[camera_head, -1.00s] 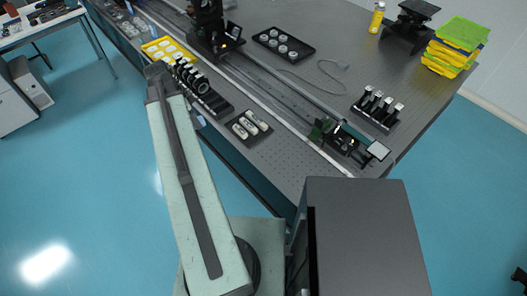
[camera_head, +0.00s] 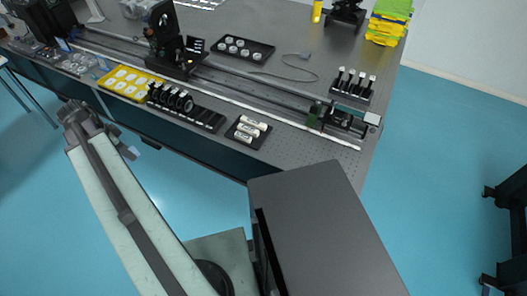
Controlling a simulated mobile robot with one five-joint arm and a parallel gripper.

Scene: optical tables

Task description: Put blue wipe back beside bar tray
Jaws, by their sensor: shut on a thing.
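My gripper (camera_head: 124,147) is at the end of my raised arm, at the left, over the floor in front of the table's near edge. It is shut on a small pale blue piece, which looks like the blue wipe (camera_head: 132,153); the fingers are small and partly hidden by my arm. A small dark tray with white bars, which looks like the bar tray (camera_head: 238,138), lies near the table's front edge, to the right of my gripper and apart from it.
The optical table (camera_head: 297,150) has bare surface right of the bar tray. A row of black mounts (camera_head: 172,97) stands left of it, beside a yellow tray (camera_head: 103,83). A long rail (camera_head: 255,88) runs behind. A tray of round parts (camera_head: 266,54) lies farther back.

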